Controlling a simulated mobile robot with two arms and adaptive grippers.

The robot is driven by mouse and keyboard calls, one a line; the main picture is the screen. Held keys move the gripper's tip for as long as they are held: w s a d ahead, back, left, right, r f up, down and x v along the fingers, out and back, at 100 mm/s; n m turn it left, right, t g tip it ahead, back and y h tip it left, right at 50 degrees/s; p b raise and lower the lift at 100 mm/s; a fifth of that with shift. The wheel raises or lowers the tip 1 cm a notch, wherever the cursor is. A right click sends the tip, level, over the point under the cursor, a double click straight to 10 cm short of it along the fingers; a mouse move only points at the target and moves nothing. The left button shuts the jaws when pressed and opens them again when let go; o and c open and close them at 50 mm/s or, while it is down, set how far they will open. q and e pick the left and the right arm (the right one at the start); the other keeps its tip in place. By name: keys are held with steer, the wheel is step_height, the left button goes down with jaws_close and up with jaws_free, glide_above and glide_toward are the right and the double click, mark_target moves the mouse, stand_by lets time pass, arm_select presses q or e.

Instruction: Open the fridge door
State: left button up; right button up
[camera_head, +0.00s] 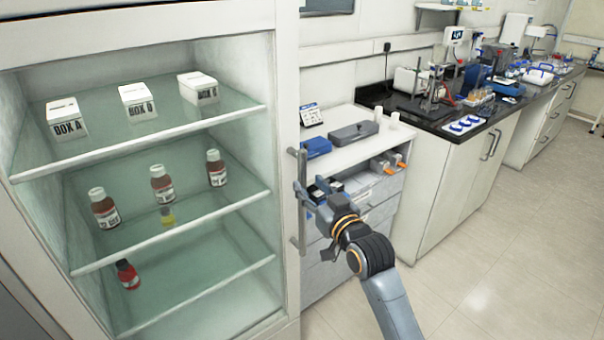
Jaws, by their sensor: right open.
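The fridge (287,120) fills the left of the head view. Its white-framed front appears closed, with the inside showing through a clear pane. The vertical grey fridge handle (302,165) stands on the right edge of the frame. My right gripper (309,192) is open at the lower half of the handle, with its fingertips close to the bar. I cannot tell whether they touch it. The left gripper is not in view.
Inside the fridge are white boxes (138,103), brown bottles (163,184) and a red-labelled bottle (127,275) on glass shelves. A white drawer cabinet (370,150) stands close behind my right gripper. A black-topped bench (440,115) runs along the wall. The floor (530,260) at right is clear.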

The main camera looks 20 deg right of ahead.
mark_target(304, 179)
steer(key=w, duration=0.5)
steer(key=shift+a, duration=0.4)
jaws_close()
steer(key=shift+p, duration=0.3)
